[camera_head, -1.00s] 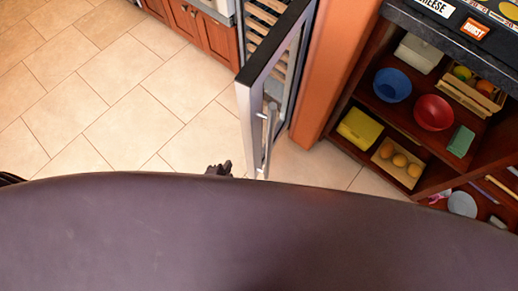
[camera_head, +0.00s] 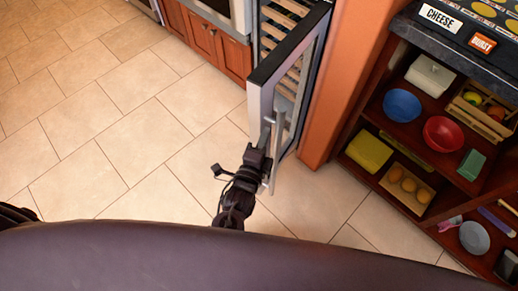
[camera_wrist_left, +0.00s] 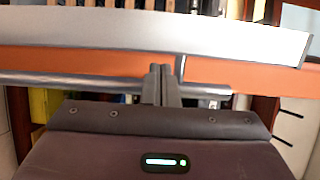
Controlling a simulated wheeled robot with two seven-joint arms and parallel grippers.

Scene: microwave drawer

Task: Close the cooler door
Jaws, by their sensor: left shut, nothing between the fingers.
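The cooler door (camera_head: 260,103) stands open, swung out from the cooler (camera_head: 284,20), whose slatted shelves show behind it. Its silver frame holds glass and a long bar handle (camera_head: 277,150). My left gripper (camera_head: 264,137) is at the outer face of the door, close beside the handle, with its fingers pointing toward the door. In the left wrist view the shut fingers (camera_wrist_left: 161,85) overlap the handle bar (camera_wrist_left: 75,81), in front of the silver door frame (camera_wrist_left: 150,28). Whether they touch the handle or door I cannot tell. My right gripper is not in view.
An orange-brown panel (camera_head: 345,75) stands right of the cooler. Further right is an open shelf unit (camera_head: 372,122) with bowls, boxes and eggs. Wooden cabinets (camera_head: 213,45) stand left of the cooler. The tiled floor (camera_head: 110,130) on the left is clear.

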